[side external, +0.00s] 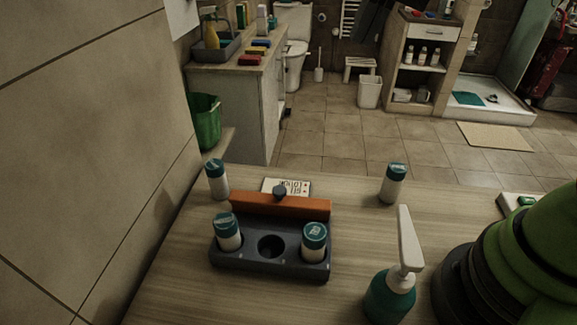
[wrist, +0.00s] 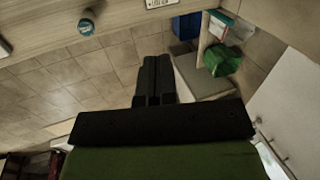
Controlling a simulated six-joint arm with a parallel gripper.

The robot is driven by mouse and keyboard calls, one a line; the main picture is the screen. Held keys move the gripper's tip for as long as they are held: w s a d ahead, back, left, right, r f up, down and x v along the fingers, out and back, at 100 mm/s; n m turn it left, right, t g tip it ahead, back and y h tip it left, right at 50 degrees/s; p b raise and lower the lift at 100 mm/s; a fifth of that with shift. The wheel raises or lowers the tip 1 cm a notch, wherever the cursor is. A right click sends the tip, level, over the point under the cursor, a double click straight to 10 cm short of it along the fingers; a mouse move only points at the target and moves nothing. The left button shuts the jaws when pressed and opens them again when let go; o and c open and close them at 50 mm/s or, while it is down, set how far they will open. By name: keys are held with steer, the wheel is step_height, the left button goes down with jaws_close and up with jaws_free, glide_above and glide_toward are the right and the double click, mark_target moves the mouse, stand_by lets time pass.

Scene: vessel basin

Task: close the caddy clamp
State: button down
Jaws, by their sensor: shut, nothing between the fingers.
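The dark grey caddy (side external: 270,266) stands on the wooden counter in the side external view. A white bottle with a teal cap (side external: 228,233) sits in its left hole and another (side external: 314,243) in its right hole. The middle hole is empty. The orange clamp bar (side external: 300,208) with a dark knob (side external: 280,193) stands along the caddy's back edge, behind the bottles and not over them. My gripper (wrist: 157,62) is shut and empty in the wrist view, above the scene and away from the caddy, which is not seen there. The side external view does not show my gripper.
Loose teal-capped bottles stand at the back left (side external: 217,180) and back right (side external: 393,184) of the counter. A teal pump bottle (side external: 391,296) stands front right, near my arm. A printed card (side external: 288,186) lies behind the caddy. The counter between caddy and back-right bottle is clear.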

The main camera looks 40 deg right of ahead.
steer(key=w+f+m+g, duration=0.2)
steer(key=w+f, duration=0.5)
steer(key=m+g+y, duration=0.1)
steer(key=m+g, duration=0.1)
glide_toward(280, 203)
steer(key=w+d+f, duration=0.1)
steer(key=f, duration=0.1)
steer(key=d+f, duration=0.1)
steer(key=w+d+f, duration=0.1)
steer(key=d+f, duration=0.1)
steer(key=shift+w+f, duration=0.3)
steer(key=shift+w, duration=0.1)
steer(key=a, duration=0.1)
steer(key=s+a, duration=0.1)
steer(key=a, duration=0.1)
steer(key=shift+s+r, duration=0.15)
steer(key=shift+s, duration=0.15)
steer(key=shift+s+a, duration=0.15)
steer(key=shift+a, duration=0.1)
steer(key=shift+s+a, duration=0.1)
steer(key=s+a, duration=0.4)
steer(key=shift+s, duration=0.1)
